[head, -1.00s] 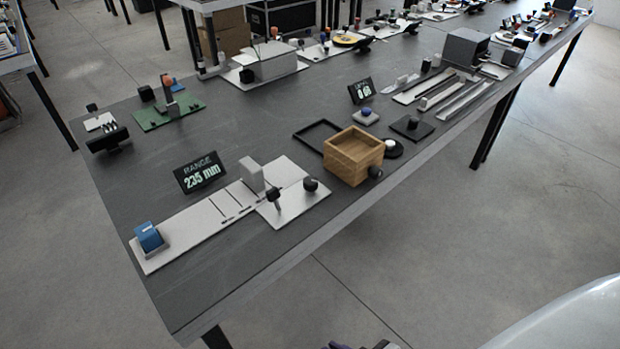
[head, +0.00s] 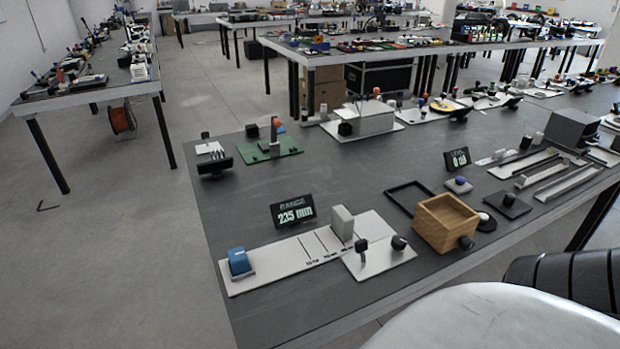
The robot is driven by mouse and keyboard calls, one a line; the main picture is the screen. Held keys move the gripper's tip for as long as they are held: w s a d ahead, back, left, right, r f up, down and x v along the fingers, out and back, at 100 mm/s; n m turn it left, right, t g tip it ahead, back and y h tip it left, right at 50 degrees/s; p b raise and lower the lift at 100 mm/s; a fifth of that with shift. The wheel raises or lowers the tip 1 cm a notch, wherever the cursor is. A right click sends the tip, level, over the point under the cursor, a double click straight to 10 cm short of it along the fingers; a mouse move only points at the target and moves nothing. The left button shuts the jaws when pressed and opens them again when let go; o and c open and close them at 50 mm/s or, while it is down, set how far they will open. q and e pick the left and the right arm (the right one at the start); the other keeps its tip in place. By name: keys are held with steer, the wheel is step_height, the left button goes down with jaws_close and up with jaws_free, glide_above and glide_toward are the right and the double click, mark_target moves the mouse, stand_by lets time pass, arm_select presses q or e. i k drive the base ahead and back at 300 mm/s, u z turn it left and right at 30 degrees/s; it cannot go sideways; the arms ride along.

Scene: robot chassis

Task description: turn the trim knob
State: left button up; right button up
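A pale panel (head: 380,262) lies on the near dark table. It bears a black knob (head: 399,242) on its right and a black upright lever-like piece (head: 362,248) on its left. Which of them is the trim knob I cannot tell, as no label is readable. Beside the panel is a pale slotted strip (head: 290,262) with a blue block (head: 239,261) at its left end and a grey upright block (head: 342,223) at its right. A black display (head: 292,212) behind the strip reads 235 mm. Neither of my grippers shows in the head view.
A wooden box (head: 446,222) with a black knob on its side stands right of the panel, and a black frame (head: 408,197) lies behind it. A smaller display (head: 456,159) stands farther back. The dark tabletop (head: 330,180) behind the range display is mostly clear.

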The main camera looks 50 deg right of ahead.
mark_target(398, 242)
steer(key=u, duration=0.85)
steer(key=k, duration=1.25)
steer(key=z, duration=1)
